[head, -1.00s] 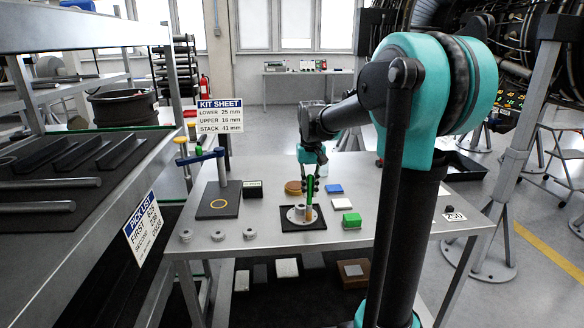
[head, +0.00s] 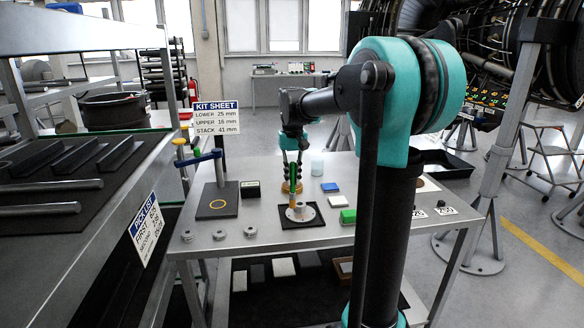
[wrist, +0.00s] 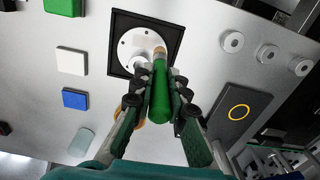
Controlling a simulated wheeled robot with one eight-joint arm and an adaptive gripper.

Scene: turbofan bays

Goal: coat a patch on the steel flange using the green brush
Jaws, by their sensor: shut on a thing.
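My gripper (head: 293,168) is shut on the green brush (wrist: 161,92), gripping its handle from both sides in the wrist view. The brush points down, its pale tip over the edge of the steel flange (wrist: 128,46). In the head view the flange (head: 306,217) is a pale disc with a raised hub, lying on a black square mat (head: 317,222). The brush tip is at the flange's left side there; I cannot tell whether it touches. In the wrist view the tip partly hides the flange rim.
A blue block (head: 330,187), a white block (head: 338,201) and a green block (head: 348,216) lie right of the flange. Several steel rings (head: 219,235) lie at the front left. A dark plate with a yellow ring (head: 217,204) and post stands left. A translucent cup (head: 317,166) stands behind.

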